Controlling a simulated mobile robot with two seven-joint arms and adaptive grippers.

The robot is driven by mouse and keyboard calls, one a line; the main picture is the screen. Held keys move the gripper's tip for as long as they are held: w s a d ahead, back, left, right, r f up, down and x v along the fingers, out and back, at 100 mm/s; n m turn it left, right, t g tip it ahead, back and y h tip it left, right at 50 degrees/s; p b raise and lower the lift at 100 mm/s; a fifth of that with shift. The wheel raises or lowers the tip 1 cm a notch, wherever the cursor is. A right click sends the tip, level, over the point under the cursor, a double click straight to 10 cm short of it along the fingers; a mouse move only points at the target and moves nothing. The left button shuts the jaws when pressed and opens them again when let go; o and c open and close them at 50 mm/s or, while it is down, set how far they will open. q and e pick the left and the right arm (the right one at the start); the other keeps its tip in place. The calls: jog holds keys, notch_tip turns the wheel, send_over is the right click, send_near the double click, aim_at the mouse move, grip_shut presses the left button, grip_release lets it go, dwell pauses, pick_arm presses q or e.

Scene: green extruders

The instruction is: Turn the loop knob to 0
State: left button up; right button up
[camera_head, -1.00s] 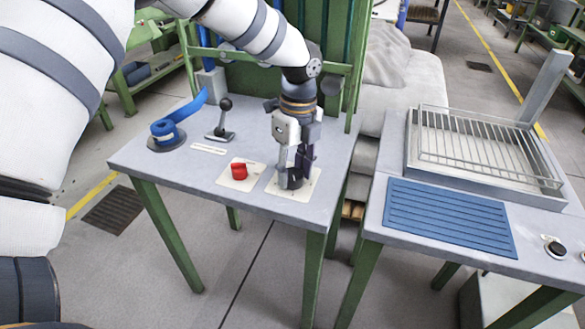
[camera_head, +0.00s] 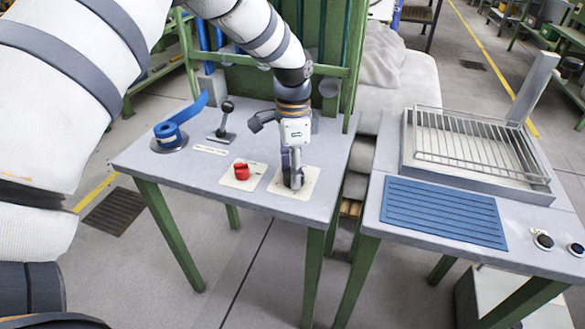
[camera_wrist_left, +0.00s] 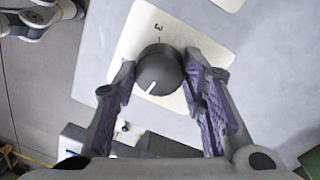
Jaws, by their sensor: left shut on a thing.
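The loop knob (camera_wrist_left: 160,70) is a dark grey round knob with a white pointer line. In the left wrist view it sits on a cream plate (camera_wrist_left: 199,52) with a "3" printed above it, and its pointer is directed down and slightly left. My left gripper (camera_wrist_left: 159,79) is shut on the knob, with a purple-padded finger at each side. In the head view my left gripper (camera_head: 292,180) points down over the cream plate (camera_head: 311,182) at the table's front right; it hides most of the knob there. My right gripper is not in view.
A red knob (camera_head: 241,171) on its own plate stands just left of the gripper. A second table at right holds a blue mat (camera_head: 440,212) and a wire-rack tray (camera_head: 480,148).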

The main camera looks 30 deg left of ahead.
pick_arm(q)
jog(key=n, duration=0.4)
jog(key=shift+n, duration=0.3)
jog(key=n, duration=0.4)
jog(key=shift+s+n+t, duration=0.1)
jog(key=shift+n+t, duration=0.2)
jog(key=n, duration=0.5)
jog(key=shift+s+f+n+t, duration=0.1)
jog(key=shift+n+t, duration=0.2)
jog(key=shift+n, duration=2.1)
jog(key=o, duration=1.2)
